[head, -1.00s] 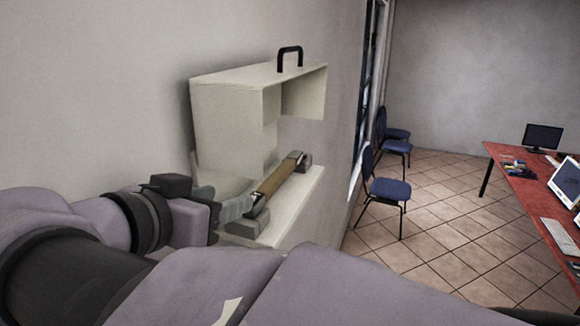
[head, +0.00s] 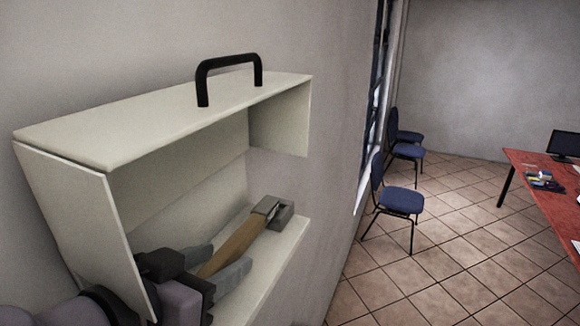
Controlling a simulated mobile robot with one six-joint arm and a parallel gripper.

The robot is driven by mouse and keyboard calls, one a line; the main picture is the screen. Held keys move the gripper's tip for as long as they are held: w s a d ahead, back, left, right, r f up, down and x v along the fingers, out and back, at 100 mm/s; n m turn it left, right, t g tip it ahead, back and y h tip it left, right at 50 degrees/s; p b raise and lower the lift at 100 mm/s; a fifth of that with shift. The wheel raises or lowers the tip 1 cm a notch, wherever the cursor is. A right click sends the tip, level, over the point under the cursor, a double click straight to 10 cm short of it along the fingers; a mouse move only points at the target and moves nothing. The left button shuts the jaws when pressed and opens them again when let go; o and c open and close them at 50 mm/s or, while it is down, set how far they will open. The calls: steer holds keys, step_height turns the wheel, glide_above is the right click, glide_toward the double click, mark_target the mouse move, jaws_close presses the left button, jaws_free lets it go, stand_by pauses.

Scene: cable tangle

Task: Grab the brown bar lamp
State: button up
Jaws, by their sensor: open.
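The brown bar lamp (head: 237,241) lies lengthwise on the floor of a cream wall box, with a grey end block (head: 277,211) at its far end. My gripper (head: 225,265) is inside the box at the lamp's near part. Its grey fingers are open, one on each side of the brown bar. The view does not show whether either finger touches the bar. The lamp's near end is hidden behind my gripper.
The cream box (head: 165,115) has side walls close to my arm and a black handle (head: 230,66) on top. A blue chair (head: 400,200) and a red table (head: 555,205) stand to the right, with open tiled floor between.

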steer(key=shift+w+d+f, duration=0.1)
steer(key=shift+w+d, duration=0.1)
steer(key=shift+w, duration=0.35)
steer(key=s, duration=0.1)
steer(key=s+a, duration=0.1)
steer(key=s, duration=0.2)
steer(key=shift+s+a+r, duration=0.15)
steer(key=shift+a+r, duration=0.15)
steer(key=shift+r, duration=0.05)
steer(key=c, duration=0.8)
steer(key=shift+w+d+f, duration=0.1)
steer(key=shift+w+d, duration=0.05)
steer(key=shift+w, duration=0.2)
jaws_close()
steer(key=shift+w+d, duration=0.2)
steer(key=shift+w, duration=0.15)
